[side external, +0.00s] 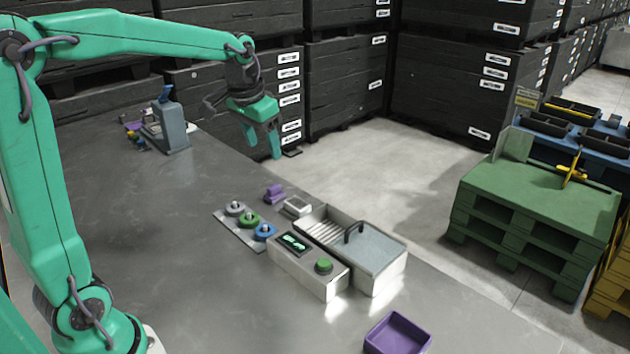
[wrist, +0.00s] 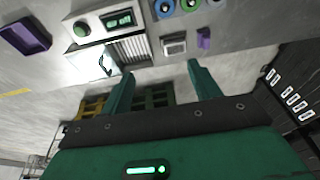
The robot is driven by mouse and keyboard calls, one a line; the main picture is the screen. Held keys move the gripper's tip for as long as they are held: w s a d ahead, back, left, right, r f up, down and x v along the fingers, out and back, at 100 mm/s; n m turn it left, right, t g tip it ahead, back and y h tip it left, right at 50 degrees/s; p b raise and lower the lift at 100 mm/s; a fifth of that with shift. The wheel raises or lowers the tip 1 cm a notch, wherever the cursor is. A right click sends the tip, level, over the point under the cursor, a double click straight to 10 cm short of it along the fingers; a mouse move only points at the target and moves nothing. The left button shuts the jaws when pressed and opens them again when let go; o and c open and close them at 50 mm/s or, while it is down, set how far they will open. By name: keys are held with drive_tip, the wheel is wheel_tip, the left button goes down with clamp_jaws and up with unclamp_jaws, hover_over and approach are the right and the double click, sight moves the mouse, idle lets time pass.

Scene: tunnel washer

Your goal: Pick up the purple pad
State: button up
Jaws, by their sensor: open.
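The purple pad (side external: 275,194) is a small block on the grey table, near its far edge and behind the row of coloured knobs. It also shows in the wrist view (wrist: 204,38), beside a small white holder. My gripper (side external: 262,150) is open and empty in the air, above and behind the pad in the side view, apart from it. In the wrist view the two green fingers of my gripper (wrist: 160,80) are spread, with the pad beyond the right finger. A purple tray (side external: 398,335) lies at the table's front right.
A white washer unit (side external: 375,262) with a metal handle and a control box (side external: 308,266) with a green button stand right of the pad. The knob plate (side external: 240,228) is close in front. A grey device (side external: 168,125) stands far left. The left table area is clear.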

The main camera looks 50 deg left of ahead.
drive_tip(key=w+a+f+g, duration=0.1)
drive_tip(key=w+a+f, duration=0.5)
drive_tip(key=w+a, duration=0.15)
drive_tip(key=g, duration=0.2)
hover_over(272, 187)
drive_tip(key=d, duration=0.1)
drive_tip(key=shift+h, duration=0.3)
drive_tip(key=f, duration=1)
drive_tip(key=shift+s+f, duration=0.2)
drive_tip(key=shift+w+a+f, duration=0.1)
drive_tip(key=shift+a+f, duration=0.25)
drive_tip(key=shift+f, duration=0.15)
drive_tip(key=shift+a+f, duration=0.1)
drive_tip(key=shift+f, duration=3.8)
drive_tip(key=c, duration=1.1)
